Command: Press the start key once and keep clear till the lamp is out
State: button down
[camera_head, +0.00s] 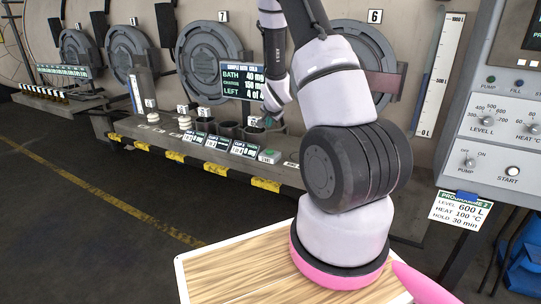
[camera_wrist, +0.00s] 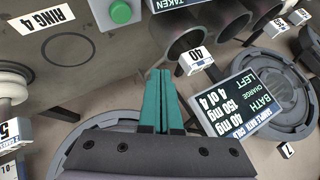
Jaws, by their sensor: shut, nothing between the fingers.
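The key marked START (camera_head: 513,171) is a round pale button on the control panel (camera_head: 490,180) at the right of the head view. A green round button (camera_wrist: 120,12) on a small grey box shows in the wrist view; the box (camera_head: 270,156) also sits on the ledge in the head view. My gripper (camera_wrist: 166,75) has teal fingers pressed together, with nothing between them. In the head view my gripper (camera_head: 268,120) is over the ledge by the cups, far left of the START key. I cannot tell whether any lamp is lit.
A black sign (camera_wrist: 245,105) reading "4 of 4" stands close beside the fingers. Open dark cups (camera_wrist: 180,40) and numbered tags line the ledge (camera_head: 220,155). A programme card (camera_head: 461,208) hangs below the panel. A wood-topped surface (camera_head: 235,270) lies in front; the floor at left is clear.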

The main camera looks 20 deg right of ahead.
aim_at(270, 152)
jog(key=shift+f, duration=0.25)
jog(key=shift+f, duration=4.4)
jog(key=shift+f, duration=0.1)
jog(key=shift+f, duration=0.3)
jog(key=shift+f, duration=0.5)
jog(key=shift+r, duration=0.9)
jog(key=shift+r, duration=0.1)
